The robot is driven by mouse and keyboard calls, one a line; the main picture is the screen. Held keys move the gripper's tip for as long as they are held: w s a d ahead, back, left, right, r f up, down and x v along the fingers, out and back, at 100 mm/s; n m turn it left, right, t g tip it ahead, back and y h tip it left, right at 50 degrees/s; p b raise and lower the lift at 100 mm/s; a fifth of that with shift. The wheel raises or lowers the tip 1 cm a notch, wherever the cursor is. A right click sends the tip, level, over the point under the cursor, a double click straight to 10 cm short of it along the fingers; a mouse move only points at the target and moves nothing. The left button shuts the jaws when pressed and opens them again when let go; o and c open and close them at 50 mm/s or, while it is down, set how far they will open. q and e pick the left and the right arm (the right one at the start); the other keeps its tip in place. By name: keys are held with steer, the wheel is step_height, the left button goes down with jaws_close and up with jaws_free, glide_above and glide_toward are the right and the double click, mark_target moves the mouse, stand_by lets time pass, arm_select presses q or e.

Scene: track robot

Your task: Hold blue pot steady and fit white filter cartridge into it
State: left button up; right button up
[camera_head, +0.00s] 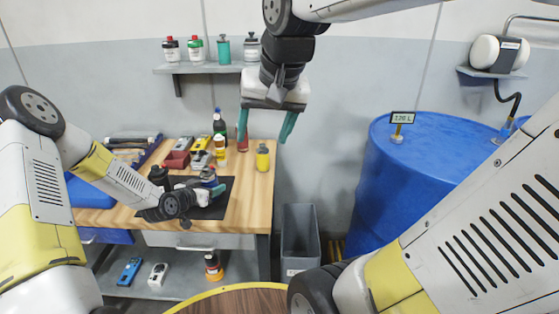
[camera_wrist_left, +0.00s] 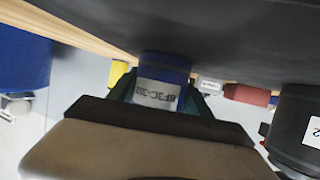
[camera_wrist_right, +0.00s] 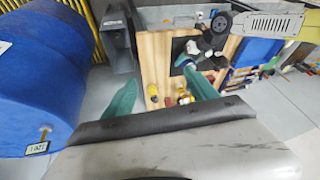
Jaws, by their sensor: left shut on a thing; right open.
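The blue pot (camera_wrist_left: 165,68), a short blue cylinder with a white printed label, sits between the fingers of my left gripper (camera_wrist_left: 160,97) in the left wrist view. The left gripper is shut on it. In the head view my left gripper (camera_head: 208,186) is low over the black mat (camera_head: 222,187) on the wooden bench and mostly hides the pot. My right gripper (camera_head: 265,130) is open and empty, high in front of the wall; its spread fingers also show in the right wrist view (camera_wrist_right: 160,88). I cannot pick out the white filter cartridge in any view.
A dark cylinder (camera_head: 158,176) stands left of the mat. A big blue drum (camera_head: 400,170) and a grey bin (camera_head: 300,235) stand to the right.

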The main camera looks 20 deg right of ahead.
steer(key=s+d+f+n+t+y, duration=0.1)
steer(key=s+f+n, duration=0.1)
steer(key=s, duration=0.4)
steer(key=shift+s+f, duration=0.3)
steer(key=shift+f, duration=0.45)
steer(key=shift+d, duration=0.1)
arm_select(q)
steer(key=o, duration=1.6)
